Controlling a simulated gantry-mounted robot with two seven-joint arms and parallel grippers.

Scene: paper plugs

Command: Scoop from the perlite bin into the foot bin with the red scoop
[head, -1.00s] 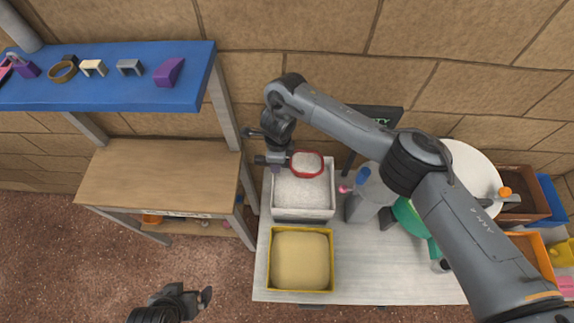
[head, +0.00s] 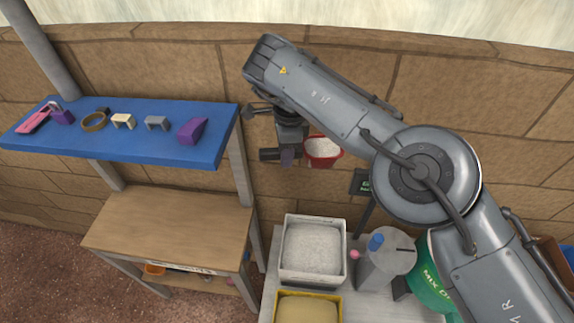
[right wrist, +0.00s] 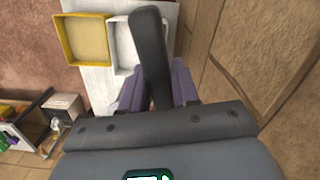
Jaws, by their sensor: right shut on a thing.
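My right gripper (head: 288,156) is shut on the handle of the red scoop (head: 322,161), which is heaped with white grains and held high above the bins. In the right wrist view the dark scoop handle (right wrist: 151,60) lies between the purple fingers. The white bin of pale grains (head: 286,262), which looks like the perlite bin, stands on the table below; part of it also shows in the right wrist view (right wrist: 118,64). I cannot tell which container is the foot bin. My left gripper is not in view.
A yellow-rimmed bin (head: 281,305) of tan material stands in front of the white bin. A grey container (head: 384,268) with a blue knob, a dark sign (head: 361,183) and a green drum (head: 432,275) stand right. A blue shelf (head: 110,143) with small parts is left.

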